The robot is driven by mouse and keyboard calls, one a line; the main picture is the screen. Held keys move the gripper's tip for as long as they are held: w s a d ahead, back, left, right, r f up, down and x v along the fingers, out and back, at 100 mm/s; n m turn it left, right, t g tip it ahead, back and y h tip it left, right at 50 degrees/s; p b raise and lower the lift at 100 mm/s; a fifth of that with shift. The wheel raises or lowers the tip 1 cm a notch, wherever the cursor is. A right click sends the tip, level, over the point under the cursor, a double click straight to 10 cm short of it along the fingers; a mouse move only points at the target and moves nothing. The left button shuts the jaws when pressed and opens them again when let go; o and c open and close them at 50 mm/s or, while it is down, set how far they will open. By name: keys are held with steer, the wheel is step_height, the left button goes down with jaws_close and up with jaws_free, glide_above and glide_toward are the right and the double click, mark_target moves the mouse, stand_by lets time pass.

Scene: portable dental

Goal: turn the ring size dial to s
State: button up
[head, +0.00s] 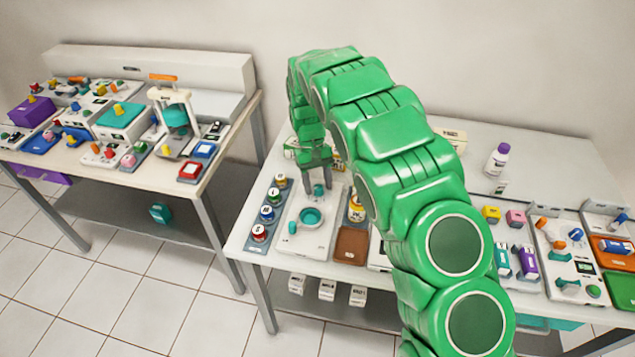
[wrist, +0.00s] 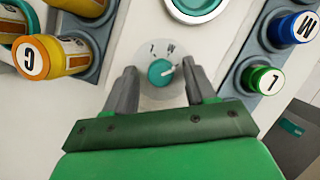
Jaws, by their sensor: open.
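The ring size dial is a small teal knob (wrist: 161,72) on a pale round plate, with letters that look like an upside-down L and M above it in the wrist view. A pale pointer mark on the knob points to the upper right, past the M; the letter on that side is not clear. My gripper (wrist: 161,88) is open, with one grey finger on each side of the knob and a gap visible between. In the head view my gripper (head: 318,185) points down at the back of the white dial panel (head: 308,243).
A teal ring (head: 311,217) sits on the panel in front of the dial. A rack of lettered capped jars (head: 267,213) stands left of it; a yellow jar (head: 356,208) and brown pad (head: 351,246) stand right. My arm hides the table's middle.

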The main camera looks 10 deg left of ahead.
steer(key=shift+r, duration=0.1)
steer(key=v, duration=0.7)
steer(key=shift+r, duration=0.2)
steer(key=shift+w+a, duration=0.1)
stand_by(0.3)
